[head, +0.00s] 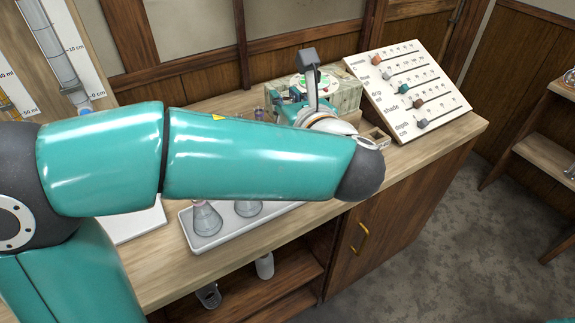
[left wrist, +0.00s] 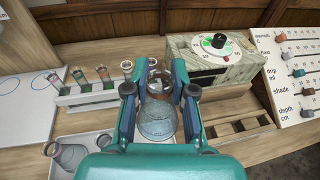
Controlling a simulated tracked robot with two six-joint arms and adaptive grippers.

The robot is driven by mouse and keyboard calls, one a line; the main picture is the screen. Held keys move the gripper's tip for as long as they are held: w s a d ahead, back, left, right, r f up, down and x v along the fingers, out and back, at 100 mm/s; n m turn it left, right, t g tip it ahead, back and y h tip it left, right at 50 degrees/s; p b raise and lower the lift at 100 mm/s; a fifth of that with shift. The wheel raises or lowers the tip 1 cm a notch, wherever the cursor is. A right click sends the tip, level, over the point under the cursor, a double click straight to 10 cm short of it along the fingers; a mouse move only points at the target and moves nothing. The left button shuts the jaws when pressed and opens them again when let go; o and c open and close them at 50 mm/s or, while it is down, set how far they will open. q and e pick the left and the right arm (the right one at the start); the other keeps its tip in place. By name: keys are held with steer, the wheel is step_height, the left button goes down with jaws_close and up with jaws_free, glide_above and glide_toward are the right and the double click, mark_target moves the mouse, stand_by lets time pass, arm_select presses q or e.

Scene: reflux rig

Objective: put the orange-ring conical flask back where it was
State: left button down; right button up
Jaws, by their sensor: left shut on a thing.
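In the left wrist view my left gripper (left wrist: 158,92) is shut on a clear conical flask (left wrist: 157,122) with an orange-brown band at its neck. The flask sits between the two fingers, and its wide body shows below them. In the head view my left arm covers most of this gripper and the flask. A white tray (head: 222,242) with two other conical flasks (head: 206,220) stands on the bench, partly behind my arm. The tray also shows at the lower left of the left wrist view (left wrist: 92,170). My right gripper is not in view.
A test-tube rack (left wrist: 90,98) stands left of the held flask. A box with a round dial (left wrist: 205,78) stands behind right, and a wooden holder (left wrist: 243,139) lies to the right. A sloping slider board (head: 387,82) stands at the bench's right end.

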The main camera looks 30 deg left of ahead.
arm_select(q)
steer(key=f+b, duration=0.1)
steer(key=f, duration=0.6)
steer(key=f+b, duration=0.1)
steer(key=f, duration=0.7)
steer(key=shift+a, duration=0.2)
steer(key=shift+r, duration=0.1)
steer(key=c, duration=1)
jaws_free()
steer(key=shift+o, duration=0.2)
steer(key=v, duration=1.2)
